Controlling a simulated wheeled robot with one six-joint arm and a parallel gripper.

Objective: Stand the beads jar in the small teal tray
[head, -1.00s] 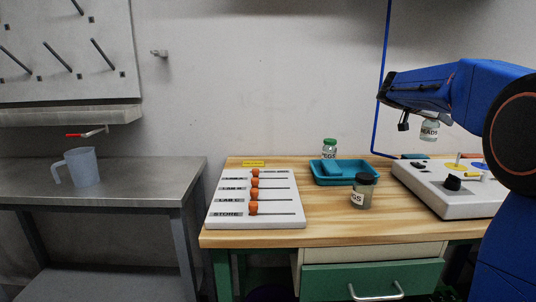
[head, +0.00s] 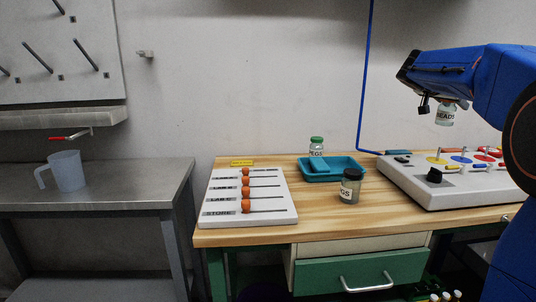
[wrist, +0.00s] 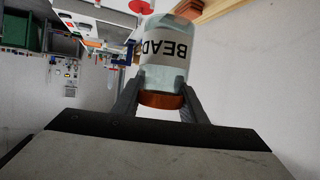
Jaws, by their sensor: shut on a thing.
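The beads jar (head: 445,116) is a clear jar with a white label reading BEADS. It hangs under my gripper (head: 448,101), above the white control panel at the right. In the wrist view the jar (wrist: 168,52) appears with its orange-brown lid between the two fingers of my gripper (wrist: 160,100), which is shut on it. The small teal tray (head: 345,176) lies on the wooden bench, left of and below the held jar. The tray looks empty apart from a raised lighter part at its left; I cannot tell what that is.
A dark-lidded jar (head: 349,189) stands just in front of the tray. A green-lidded jar (head: 316,147) stands behind it. A white slider board (head: 270,205) is at left, and the white panel (head: 430,192) with knobs and pegs is at right. A jug (head: 67,171) stands on the metal table.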

